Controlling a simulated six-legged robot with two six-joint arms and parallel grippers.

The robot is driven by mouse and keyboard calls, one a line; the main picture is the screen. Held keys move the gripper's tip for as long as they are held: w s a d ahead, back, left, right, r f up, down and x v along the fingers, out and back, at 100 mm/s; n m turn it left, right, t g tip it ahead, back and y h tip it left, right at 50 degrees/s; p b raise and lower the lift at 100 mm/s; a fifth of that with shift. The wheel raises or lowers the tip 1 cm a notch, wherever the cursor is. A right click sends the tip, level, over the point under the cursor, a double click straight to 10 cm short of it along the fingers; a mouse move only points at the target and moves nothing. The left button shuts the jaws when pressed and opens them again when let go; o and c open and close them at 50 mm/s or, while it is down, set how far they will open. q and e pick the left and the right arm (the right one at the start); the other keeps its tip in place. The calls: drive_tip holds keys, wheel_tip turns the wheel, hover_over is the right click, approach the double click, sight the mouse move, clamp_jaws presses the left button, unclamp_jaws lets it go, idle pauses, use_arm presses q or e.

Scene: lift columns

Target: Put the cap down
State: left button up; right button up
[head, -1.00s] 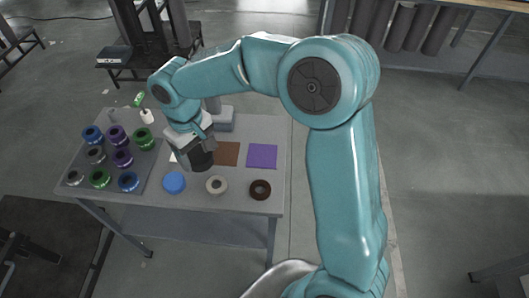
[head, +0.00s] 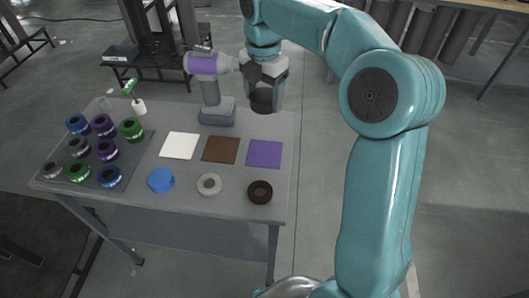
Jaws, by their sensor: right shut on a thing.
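My right gripper (head: 264,84) hangs at the back right of the table, just right of the purple and grey drill-like tool. It is shut on a dark, short cylinder, which I take to be the cap (head: 263,101). The cap's lower end points down and seems to be above the table's back right part. Its upper part is hidden by the gripper, and I cannot tell its exact height. My left gripper is not in view.
On the table (head: 223,199) lie white (head: 180,145), brown (head: 221,149) and purple (head: 265,153) squares. In front are a blue disc (head: 160,180), a beige ring (head: 209,184) and a dark brown ring (head: 260,192). A tray (head: 128,168) of several coloured rings is left. The drill-like tool (head: 214,105) stands behind.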

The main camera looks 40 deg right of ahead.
sight(264, 154)
wheel_tip(264, 154, down, 18)
drive_tip(key=shift+d+f+b, duration=0.1)
drive_tip(key=shift+d+b, duration=0.05)
drive_tip(key=shift+b, duration=1)
drive_tip(key=o, duration=1.2)
drive_tip(key=shift+f, duration=0.1)
drive_tip(key=shift+c, duration=0.2)
